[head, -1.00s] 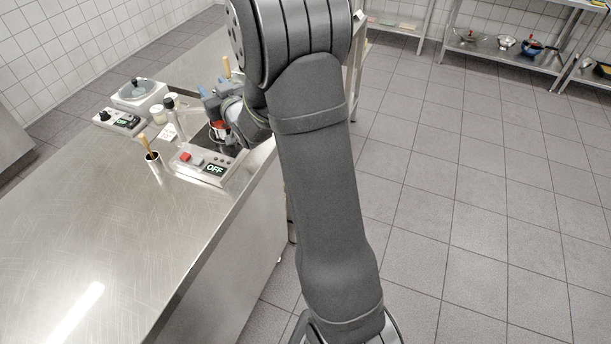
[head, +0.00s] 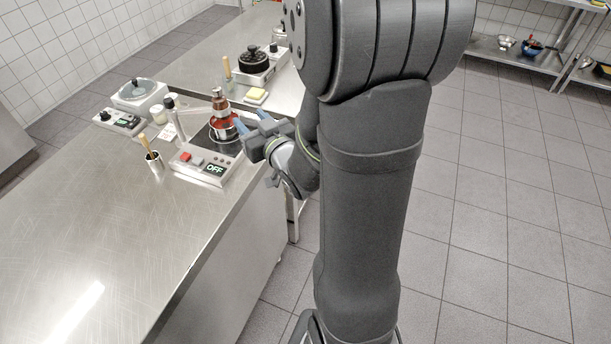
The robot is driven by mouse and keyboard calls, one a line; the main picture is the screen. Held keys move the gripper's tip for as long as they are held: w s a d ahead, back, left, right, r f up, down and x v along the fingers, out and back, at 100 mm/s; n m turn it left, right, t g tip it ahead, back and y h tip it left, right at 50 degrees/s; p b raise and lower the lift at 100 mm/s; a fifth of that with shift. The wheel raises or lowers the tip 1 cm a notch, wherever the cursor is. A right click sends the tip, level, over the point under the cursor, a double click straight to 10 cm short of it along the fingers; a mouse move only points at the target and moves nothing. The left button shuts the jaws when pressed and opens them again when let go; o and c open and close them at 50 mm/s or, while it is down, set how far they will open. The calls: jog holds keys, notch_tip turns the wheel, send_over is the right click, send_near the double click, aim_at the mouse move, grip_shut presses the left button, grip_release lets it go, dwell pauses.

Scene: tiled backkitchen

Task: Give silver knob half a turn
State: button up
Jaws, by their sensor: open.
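A hot plate unit (head: 181,169) with a red button (head: 186,156) and a display reading OFF (head: 214,170) stands on the steel counter. A small grey knob-like part (head: 198,161) sits between the button and the display. It is too small to be sure it is the silver knob, and its turn angle cannot be read. My gripper (head: 252,122), with blue fingertips, is open and appears empty. It is to the right of the unit's front panel, beside a red pot (head: 224,130) on the plate, apart from the grey part.
A copper-coloured bottle shape (head: 218,102) rises at the red pot. A holder with a wooden handle (head: 154,162) stands left of the unit. A scale-like device (head: 139,94) is farther back. A black pot (head: 254,62) is on another unit behind. The near counter (head: 100,230) is clear.

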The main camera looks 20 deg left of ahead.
jog(key=w+d+f+m+t+h, duration=0.2)
jog(key=w+d+f+m+h, duration=0.3)
jog(key=d+f+m+h, duration=0.25)
jog(key=s+d+f+m+g+h, duration=0.3)
jog(key=d+f+m+h, duration=0.1)
jog(key=f+m, duration=0.3)
jog(key=shift+s+d+f+m+g, duration=0.2)
jog(key=shift+s+d+m+g, duration=0.2)
jog(key=shift+d+m, duration=0.1)
jog(key=shift+w, duration=0.1)
jog(key=w+a+r+n+t+y, duration=0.2)
jog(key=a+r+n+t+y, duration=0.3)
jog(key=r+n, duration=0.35)
jog(key=n+g+y, duration=0.3)
jog(key=n+y, duration=0.4)
send_near(219, 94)
jog(key=shift+h, duration=0.25)
jog(key=x, duration=1.1)
jog(key=shift+a+r, duration=0.15)
jog(key=shift+r, duration=0.05)
